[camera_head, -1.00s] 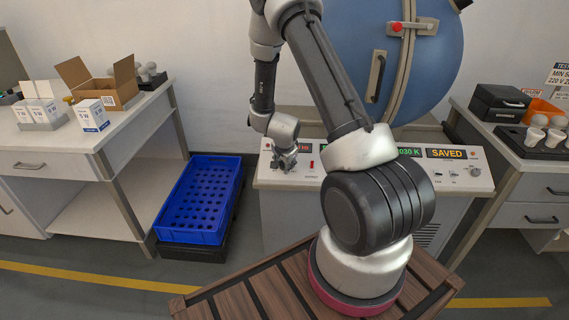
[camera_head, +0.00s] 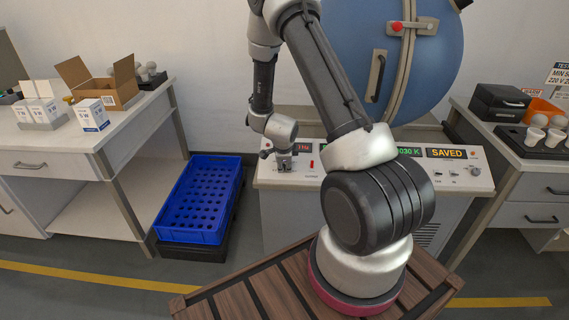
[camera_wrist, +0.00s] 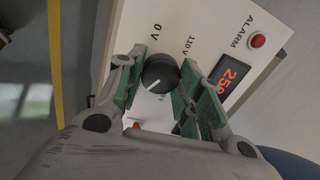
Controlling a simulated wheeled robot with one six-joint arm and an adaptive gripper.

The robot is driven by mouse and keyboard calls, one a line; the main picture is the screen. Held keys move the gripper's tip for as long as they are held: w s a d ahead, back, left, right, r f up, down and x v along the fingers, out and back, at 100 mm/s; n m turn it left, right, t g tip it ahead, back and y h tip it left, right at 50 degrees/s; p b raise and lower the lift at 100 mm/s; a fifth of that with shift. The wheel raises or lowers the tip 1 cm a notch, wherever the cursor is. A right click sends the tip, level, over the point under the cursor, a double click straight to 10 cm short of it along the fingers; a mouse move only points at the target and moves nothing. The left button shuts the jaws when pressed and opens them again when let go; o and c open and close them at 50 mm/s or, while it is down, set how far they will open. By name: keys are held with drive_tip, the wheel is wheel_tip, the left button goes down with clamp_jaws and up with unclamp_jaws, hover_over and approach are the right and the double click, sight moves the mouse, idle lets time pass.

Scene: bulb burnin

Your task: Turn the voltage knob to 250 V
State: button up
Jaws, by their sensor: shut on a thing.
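The black voltage knob (camera_wrist: 160,70) sits on a pale panel in the wrist view, with a white pointer line toward the picture's lower left. My gripper (camera_wrist: 163,76) is shut on the knob, with a green-padded finger on each side. A red-digit display (camera_wrist: 231,80) to the right shows "25", with its last digit partly covered by a finger. In the head view my gripper (camera_head: 284,164) points down at the left end of the console (camera_head: 310,182); the knob is hidden there.
Tables flank both sides.

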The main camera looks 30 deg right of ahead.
drive_tip(key=shift+m, duration=0.3)
drive_tip(key=o, duration=1)
drive_tip(key=shift+o, duration=0.2)
drive_tip(key=v, duration=1.2)
